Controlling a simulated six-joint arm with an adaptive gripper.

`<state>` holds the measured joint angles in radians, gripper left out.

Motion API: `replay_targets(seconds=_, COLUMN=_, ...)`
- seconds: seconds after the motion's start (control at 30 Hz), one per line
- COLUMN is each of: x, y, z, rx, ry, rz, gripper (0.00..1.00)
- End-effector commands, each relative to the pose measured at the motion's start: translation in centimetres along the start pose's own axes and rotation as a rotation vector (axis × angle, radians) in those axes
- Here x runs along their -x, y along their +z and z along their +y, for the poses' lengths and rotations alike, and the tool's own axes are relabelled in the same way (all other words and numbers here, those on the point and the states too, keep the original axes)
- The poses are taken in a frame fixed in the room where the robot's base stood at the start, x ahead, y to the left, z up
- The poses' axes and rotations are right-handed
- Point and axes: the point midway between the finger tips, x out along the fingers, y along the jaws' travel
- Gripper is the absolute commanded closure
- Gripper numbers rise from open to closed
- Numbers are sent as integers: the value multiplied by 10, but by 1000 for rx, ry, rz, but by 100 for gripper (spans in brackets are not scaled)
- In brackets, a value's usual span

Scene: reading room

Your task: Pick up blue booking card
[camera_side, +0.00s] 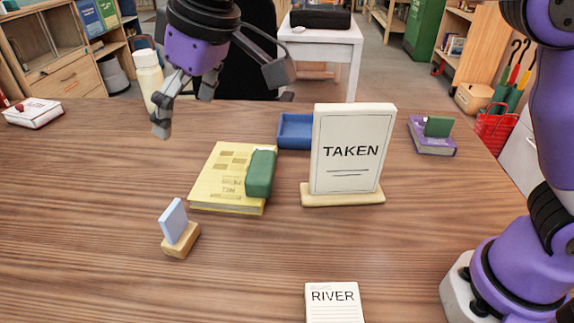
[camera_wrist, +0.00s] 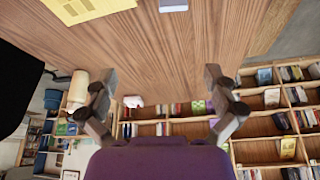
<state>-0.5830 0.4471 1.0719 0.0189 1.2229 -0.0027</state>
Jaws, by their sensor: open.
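The blue booking card (camera_side: 173,221) is a small pale blue card standing slightly tilted in a wooden holder (camera_side: 181,241) on the table, left of centre in the side view. In the wrist view a pale bluish piece, likely the card (camera_wrist: 173,4), is cut off at the top edge. My gripper (camera_side: 220,97) is open and empty above the far left part of the table, well up and behind the card. Its two spread fingers also show in the wrist view (camera_wrist: 165,106), with nothing between them.
A yellow book (camera_side: 220,178) with a green case (camera_side: 261,173) on it lies right of the card. A TAKEN sign (camera_side: 350,150), blue tray (camera_side: 294,133), RIVER card (camera_side: 333,303) and purple book (camera_side: 432,140) stand further right. A cream bottle (camera_side: 148,76) is behind my gripper. The left table is mostly clear.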

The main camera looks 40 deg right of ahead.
Motion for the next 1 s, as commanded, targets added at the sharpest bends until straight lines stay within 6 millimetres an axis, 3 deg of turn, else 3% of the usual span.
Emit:
replay_targets(seconds=0.13, x=-19, y=-10, z=-22, rx=43, ry=-18, rz=-10, gripper=0)
replay_targets(seconds=0.33, x=-50, y=5, z=-21, rx=40, ry=-17, rz=-13, gripper=0)
replay_targets(seconds=0.63, x=-114, y=32, z=-20, rx=39, ry=-16, rz=-13, gripper=0)
replay_targets(seconds=1.0, x=-170, y=35, z=-21, rx=39, ry=-17, rz=-9, gripper=0)
